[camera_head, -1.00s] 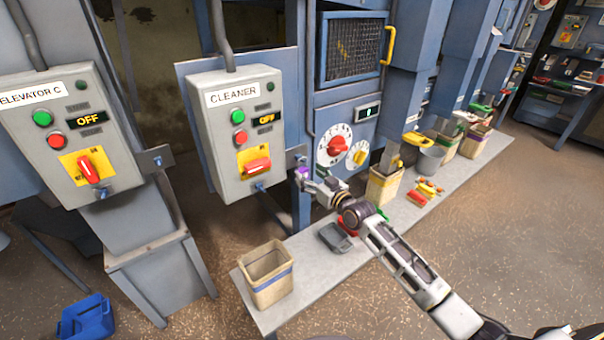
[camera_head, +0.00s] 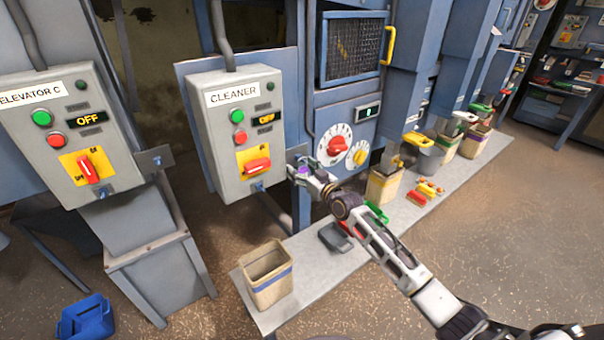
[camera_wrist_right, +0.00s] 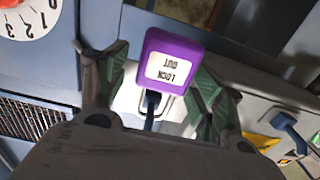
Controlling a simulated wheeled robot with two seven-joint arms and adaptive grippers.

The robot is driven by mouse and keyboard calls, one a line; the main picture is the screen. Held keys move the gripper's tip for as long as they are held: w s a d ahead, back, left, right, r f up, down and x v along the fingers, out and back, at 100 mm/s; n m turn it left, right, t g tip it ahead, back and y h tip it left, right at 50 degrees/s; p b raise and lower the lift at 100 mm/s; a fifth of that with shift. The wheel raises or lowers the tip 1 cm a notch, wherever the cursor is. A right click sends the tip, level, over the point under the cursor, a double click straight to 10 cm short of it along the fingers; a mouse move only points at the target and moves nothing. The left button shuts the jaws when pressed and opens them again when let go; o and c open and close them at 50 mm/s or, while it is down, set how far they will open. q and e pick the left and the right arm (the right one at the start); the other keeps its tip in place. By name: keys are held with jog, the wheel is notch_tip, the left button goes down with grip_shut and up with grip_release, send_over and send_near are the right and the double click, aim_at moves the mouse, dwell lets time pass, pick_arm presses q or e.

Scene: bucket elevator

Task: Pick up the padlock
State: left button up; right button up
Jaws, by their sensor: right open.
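The purple padlock (camera_wrist_right: 172,60) shows large in the right wrist view, with a white "LOCK OUT" label that reads upside down. A dark part extends from it toward the gripper's palm. My right gripper (camera_wrist_right: 160,75) is open, with one green-padded finger on each side of the padlock. Contact with the fingers cannot be told. In the head view the padlock (camera_head: 303,171) is a small purple patch, partly hidden by my right gripper (camera_head: 299,170), just right of the CLEANER control box (camera_head: 240,130). My left gripper is not in view.
A grey bench (camera_head: 325,282) runs below with a beige bin (camera_head: 267,275), a dark grey tray (camera_head: 335,237) and several small coloured items. The ELEVATOR C box (camera_head: 65,135) stands left. A machine panel with a red dial (camera_head: 337,146) is close to the right of the gripper.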

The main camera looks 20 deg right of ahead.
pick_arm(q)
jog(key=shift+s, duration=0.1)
pick_arm(e)
jog(key=c, duration=1.2)
jog(key=shift+r, duration=0.8)
jog(key=shift+s+d+f, duration=0.1)
jog(key=shift+s+d, duration=0.1)
jog(key=shift+s, duration=0.35)
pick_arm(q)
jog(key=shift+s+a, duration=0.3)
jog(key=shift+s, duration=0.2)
pick_arm(e)
jog(key=shift+v, duration=8.35)
pick_arm(q)
jog(key=shift+p, duration=0.3)
